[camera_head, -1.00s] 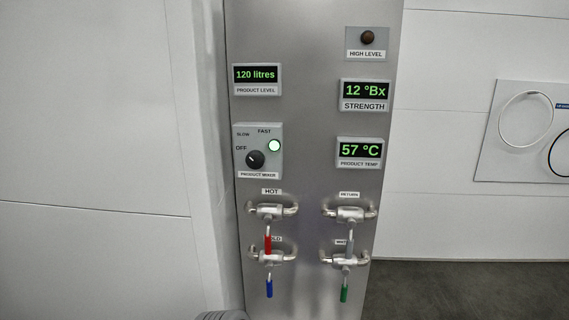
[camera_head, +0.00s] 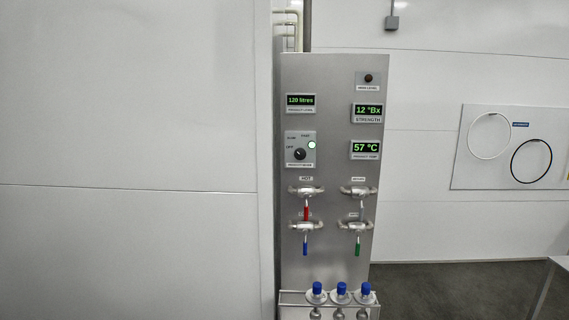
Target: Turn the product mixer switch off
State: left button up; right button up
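The product mixer switch box (camera_head: 292,163) is a small grey panel on the left side of a tall steel control panel (camera_head: 338,72). Its round black knob (camera_head: 299,155) sits low on the box, with OFF, SLOW and FAST labels around its left and top. The knob's pale mark seems to lean up and left, but it is too small to tell exactly which label it meets. Neither of my grippers is in view.
Displays for product level (camera_head: 300,103), strength (camera_head: 367,112) and temperature (camera_head: 366,149) surround the switch. Below are valves with red (camera_head: 306,213), blue (camera_head: 305,249) and green (camera_head: 357,250) handles. Three blue-capped bottles (camera_head: 342,289) stand in a rack at the panel's foot. Bare wall lies left.

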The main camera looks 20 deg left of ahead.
aim_at(300, 154)
jog(key=u, duration=0.8)
jog(key=i, duration=0.2)
jog(key=z, duration=0.1)
